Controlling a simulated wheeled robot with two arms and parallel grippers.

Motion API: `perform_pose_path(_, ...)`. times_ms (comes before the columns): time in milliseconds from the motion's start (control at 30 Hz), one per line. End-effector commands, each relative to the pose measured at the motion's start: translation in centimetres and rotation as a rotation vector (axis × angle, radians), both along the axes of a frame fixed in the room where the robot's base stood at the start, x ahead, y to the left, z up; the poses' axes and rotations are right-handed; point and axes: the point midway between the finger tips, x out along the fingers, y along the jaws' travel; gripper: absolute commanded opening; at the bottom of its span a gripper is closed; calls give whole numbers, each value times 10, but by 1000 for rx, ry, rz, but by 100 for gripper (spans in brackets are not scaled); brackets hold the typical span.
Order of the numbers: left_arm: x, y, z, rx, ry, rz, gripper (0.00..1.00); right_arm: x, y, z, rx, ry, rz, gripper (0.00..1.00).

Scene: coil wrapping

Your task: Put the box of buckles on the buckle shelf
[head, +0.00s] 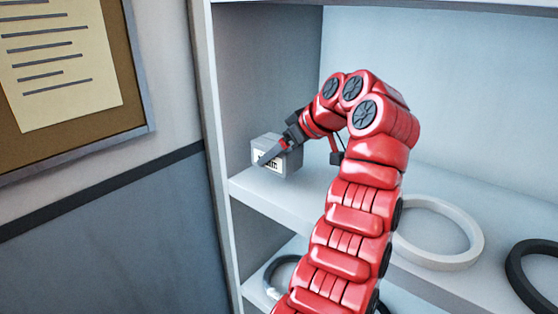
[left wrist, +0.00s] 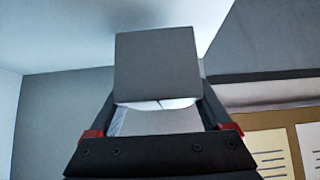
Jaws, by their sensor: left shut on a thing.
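The box of buckles is a small grey box (head: 292,162) with a white label on its front, at the left end of the upper shelf (head: 300,202) in the head view. My left gripper (head: 270,158) is shut on it, with a dark finger across the label. I cannot tell whether the box's underside touches the shelf or hangs just above it. In the left wrist view the grey box (left wrist: 155,62) fills the space between the fingers of my left gripper (left wrist: 158,100). My right gripper is not in view.
The cabinet's left upright (head: 213,150) is close beside the box. A white ring (head: 470,258) and a black ring (head: 512,275) lie to the right. Another dark ring (head: 270,270) is on the shelf below. A notice board (head: 130,60) hangs on the left wall.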

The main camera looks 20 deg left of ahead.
Motion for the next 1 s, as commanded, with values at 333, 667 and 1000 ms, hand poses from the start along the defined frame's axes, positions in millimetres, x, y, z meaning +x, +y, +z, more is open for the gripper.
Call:
perform_pose_path(333,0,-3,-29,2,1,-4,0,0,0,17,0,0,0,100)
perform_pose_path(667,0,-3,-32,1,-1,-5,0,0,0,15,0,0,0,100)
perform_pose_path(1000,0,-3,-34,0,0,-6,100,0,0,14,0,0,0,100)
